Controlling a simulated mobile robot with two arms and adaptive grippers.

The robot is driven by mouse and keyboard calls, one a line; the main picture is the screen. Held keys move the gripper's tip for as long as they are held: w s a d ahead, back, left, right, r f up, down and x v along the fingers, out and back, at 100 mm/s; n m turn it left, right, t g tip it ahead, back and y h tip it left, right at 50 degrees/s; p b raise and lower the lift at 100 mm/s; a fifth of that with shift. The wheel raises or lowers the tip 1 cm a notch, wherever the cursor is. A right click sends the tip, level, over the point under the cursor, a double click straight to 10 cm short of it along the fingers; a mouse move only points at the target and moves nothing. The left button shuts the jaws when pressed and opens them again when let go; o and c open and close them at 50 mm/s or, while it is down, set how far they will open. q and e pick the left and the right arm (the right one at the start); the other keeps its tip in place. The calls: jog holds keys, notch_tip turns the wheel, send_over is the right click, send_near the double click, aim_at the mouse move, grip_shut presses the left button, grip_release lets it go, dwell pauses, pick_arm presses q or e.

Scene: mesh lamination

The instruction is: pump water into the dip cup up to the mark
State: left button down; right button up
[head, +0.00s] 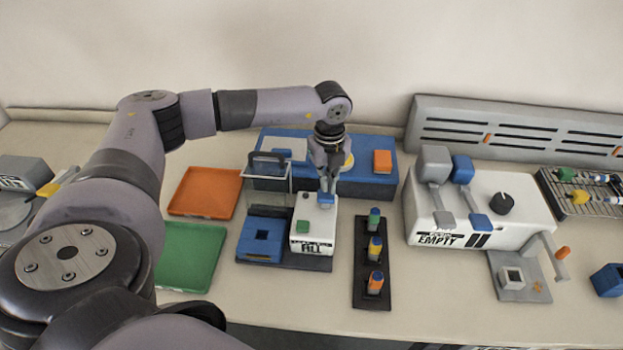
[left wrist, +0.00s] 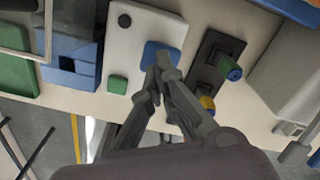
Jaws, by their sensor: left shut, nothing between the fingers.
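A white pump unit (head: 318,222) marked FILL stands in the middle of the table. It has a blue button (head: 326,199) at the back and a green button (head: 302,227) at the front left. My left gripper (head: 327,188) points down, shut and empty, at the blue button. In the left wrist view its fingertips (left wrist: 163,68) overlap the blue button (left wrist: 150,50); I cannot tell whether they touch or press it. A blue square vessel (head: 264,248) with a dark opening, seemingly the dip cup, sits left of the pump. Its water level and mark cannot be made out. My right gripper is not in view.
A clear-walled frame (head: 258,168) stands behind the blue vessel. Orange (head: 205,192) and green (head: 190,256) trays lie left. A black rack (head: 372,294) with three coloured-top items stands right of the pump, then a white machine (head: 420,220) marked EMPTY.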

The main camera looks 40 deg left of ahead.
aim_at(326, 195)
pick_arm(q)
jog(key=shift+f+b, duration=0.9)
jog(key=shift+f, duration=0.4)
jog(key=shift+r, duration=0.1)
jog(key=shift+s+f+b, duration=0.1)
jog(key=shift+f+b, duration=0.85)
jog(key=shift+f, duration=0.5)
jog(key=shift+r+p, duration=1.1)
jog(key=shift+r, duration=0.35)
jog(key=shift+r+p, duration=1.8)
jog(key=shift+r, duration=1)
jog(key=shift+f, duration=0.1)
